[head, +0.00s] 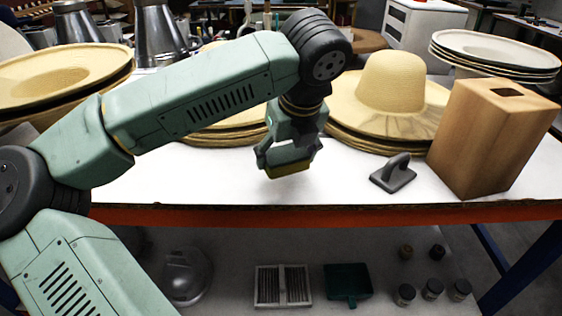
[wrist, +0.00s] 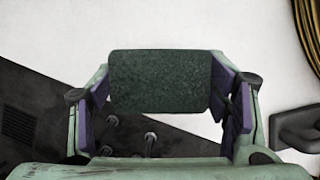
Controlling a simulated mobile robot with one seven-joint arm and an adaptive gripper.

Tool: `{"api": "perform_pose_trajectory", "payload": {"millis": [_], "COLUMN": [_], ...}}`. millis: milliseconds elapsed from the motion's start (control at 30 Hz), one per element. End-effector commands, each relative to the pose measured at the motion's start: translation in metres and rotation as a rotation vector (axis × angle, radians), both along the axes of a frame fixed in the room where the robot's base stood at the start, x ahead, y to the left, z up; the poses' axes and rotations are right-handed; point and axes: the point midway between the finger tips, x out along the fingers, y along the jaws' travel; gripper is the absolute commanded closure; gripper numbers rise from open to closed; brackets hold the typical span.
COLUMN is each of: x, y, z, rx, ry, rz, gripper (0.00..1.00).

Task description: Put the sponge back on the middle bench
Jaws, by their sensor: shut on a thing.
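The sponge (head: 288,170) is a small block, yellow below in the head view and with a dark green rough face in the wrist view (wrist: 160,81). My gripper (head: 287,158) is shut on it, with a finger at each end of the sponge. It holds the sponge over the front part of the white bench top (head: 240,188), near the orange front edge. Whether the sponge touches the bench or hangs just above it is hard to tell.
A grey iron-like tool (head: 394,174) and a wooden block (head: 492,138) stand to the right. Stacked straw hats (head: 392,88) fill the back. Below, a shelf holds a green dustpan (head: 347,282), a slatted box (head: 283,286) and several jars (head: 432,289).

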Motion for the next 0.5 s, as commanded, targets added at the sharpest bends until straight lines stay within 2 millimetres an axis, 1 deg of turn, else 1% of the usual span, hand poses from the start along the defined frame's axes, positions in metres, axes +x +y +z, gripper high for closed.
{"api": "perform_pose_trajectory", "payload": {"millis": [67, 200, 300, 500], "x": [0.005, 0.004, 0.004, 0.005], "y": [0.01, 0.008, 0.008, 0.008], "z": [0.0, -0.024, -0.033, -0.036], "rx": [-0.003, -0.002, -0.002, 0.0], "ry": [0.003, 0.006, 0.003, 0.001], "rz": [0.005, -0.002, -0.001, 0.0], "gripper": [0.53, 0.53, 0.53, 0.53]}}
